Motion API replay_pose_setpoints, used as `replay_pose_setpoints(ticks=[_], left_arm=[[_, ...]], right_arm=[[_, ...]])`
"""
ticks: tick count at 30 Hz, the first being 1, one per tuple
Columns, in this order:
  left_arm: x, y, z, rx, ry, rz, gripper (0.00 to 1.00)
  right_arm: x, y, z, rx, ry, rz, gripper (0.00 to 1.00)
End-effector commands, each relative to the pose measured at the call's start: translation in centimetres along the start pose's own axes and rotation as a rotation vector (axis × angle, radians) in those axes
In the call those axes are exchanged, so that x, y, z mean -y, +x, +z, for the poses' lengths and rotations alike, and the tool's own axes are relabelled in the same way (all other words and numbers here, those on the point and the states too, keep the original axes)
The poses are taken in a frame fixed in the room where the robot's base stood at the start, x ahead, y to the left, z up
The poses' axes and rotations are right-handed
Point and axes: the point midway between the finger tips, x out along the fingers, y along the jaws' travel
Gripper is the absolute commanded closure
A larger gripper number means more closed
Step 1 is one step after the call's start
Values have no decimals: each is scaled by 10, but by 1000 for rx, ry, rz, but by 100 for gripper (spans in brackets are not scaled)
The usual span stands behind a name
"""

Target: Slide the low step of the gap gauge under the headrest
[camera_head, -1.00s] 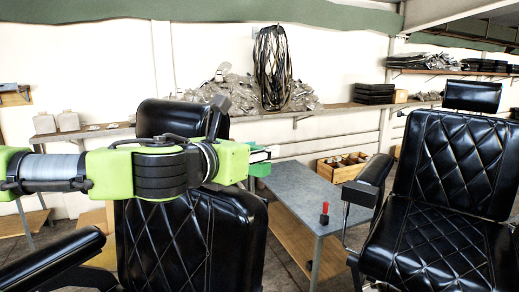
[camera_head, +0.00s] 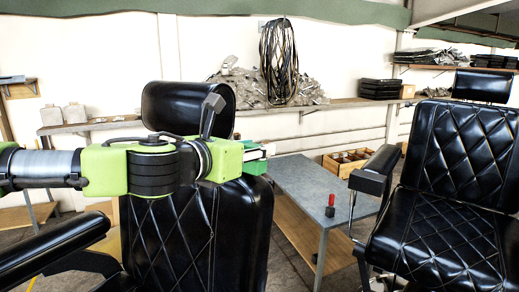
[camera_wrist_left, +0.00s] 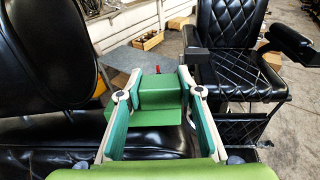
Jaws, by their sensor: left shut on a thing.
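The black padded headrest (camera_head: 188,108) stands above the black quilted chair back (camera_head: 175,235) of the near chair. My left gripper (camera_head: 255,160) is in front of it in the head view, at the gap between headrest and chair back, pointing right. In the left wrist view the left gripper (camera_wrist_left: 155,115) is shut on the green stepped gap gauge (camera_wrist_left: 160,92). Its low step (camera_wrist_left: 145,116) is nearer the wrist than the taller block. The headrest (camera_wrist_left: 52,50) is left of the gripper there, apart from the gauge. My right gripper is out of view.
A grey table (camera_head: 315,190) with a red-handled item (camera_head: 330,207) stands beyond the gripper. A second barber chair (camera_head: 450,150) is at the right. A wall shelf (camera_head: 330,104) runs behind.

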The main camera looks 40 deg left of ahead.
Motion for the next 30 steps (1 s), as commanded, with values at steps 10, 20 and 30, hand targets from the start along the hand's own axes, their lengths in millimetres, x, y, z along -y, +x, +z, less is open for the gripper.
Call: replay_pose_setpoints(ticks=[10,20,30], left_arm=[[-22,0,0,3,0,2,88],[-41,0,0,2,0,2,88],[-52,0,-1,2,0,3,88]], right_arm=[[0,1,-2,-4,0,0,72],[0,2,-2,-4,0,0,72],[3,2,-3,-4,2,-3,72]])
